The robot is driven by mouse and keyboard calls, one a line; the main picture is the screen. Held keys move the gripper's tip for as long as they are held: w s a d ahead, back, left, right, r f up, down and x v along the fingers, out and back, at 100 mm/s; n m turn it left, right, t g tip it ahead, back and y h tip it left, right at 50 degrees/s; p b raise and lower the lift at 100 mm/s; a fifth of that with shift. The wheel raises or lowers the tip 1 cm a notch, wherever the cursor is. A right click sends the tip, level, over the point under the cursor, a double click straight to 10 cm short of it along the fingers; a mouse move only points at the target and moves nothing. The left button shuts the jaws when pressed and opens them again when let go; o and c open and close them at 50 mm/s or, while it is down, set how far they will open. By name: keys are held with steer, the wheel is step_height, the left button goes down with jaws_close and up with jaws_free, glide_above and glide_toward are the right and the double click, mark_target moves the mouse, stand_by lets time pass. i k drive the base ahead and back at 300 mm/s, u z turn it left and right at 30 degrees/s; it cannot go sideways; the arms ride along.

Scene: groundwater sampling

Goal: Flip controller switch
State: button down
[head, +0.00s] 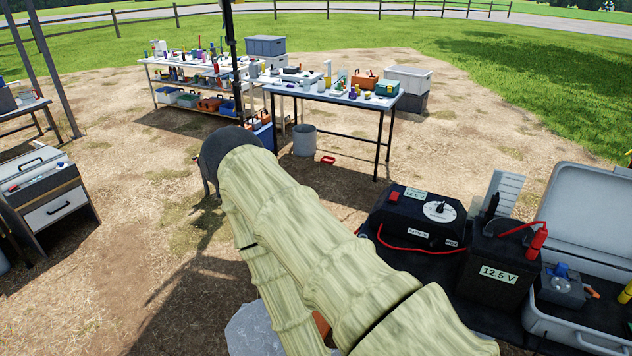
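The controller (415,228) is a black box on a dark surface at the right of the head view. Its top carries a round white dial plate (440,211) with a dark knob or switch, and a small red part (394,197) at the left. The switch's setting is too small to read. A red cable runs along its front side, which has small labels. My sleeved arm crosses the middle of the picture, left of the controller. My gripper does not show in this view.
A black battery (497,270) labelled 12.5 V stands close right of the controller, with a red clamp (537,242). An open grey case (590,230) is farther right. Behind are cluttered tables (335,97) and a bucket (304,140). A drawer cabinet (55,210) stands left.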

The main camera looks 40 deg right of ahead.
mark_target(394, 195)
steer(key=u, duration=0.95)
steer(key=k, duration=0.85)
steer(key=z, duration=1.85)
